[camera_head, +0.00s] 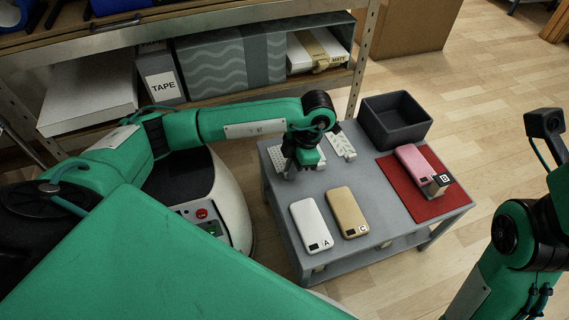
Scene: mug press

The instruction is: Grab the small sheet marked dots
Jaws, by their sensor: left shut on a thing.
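A small white sheet with a dotted surface (275,154) lies at the far left of the grey table (283,214), partly hidden by my left gripper. My left gripper (290,170) points down at this sheet's right part and is shut on it; its fingertips are small and dark here. A second small white sheet with dark slanted marks (342,147) lies to the right, apart from the gripper. My right arm shows at the right edge, but I cannot make out its gripper.
A white phone-like block marked A (309,219) and a tan one marked C (346,207) lie at the table's front. A pink one (412,160) with a small box marked B (437,185) is on a red mat (424,206). A dark open bin (395,128) stands behind.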

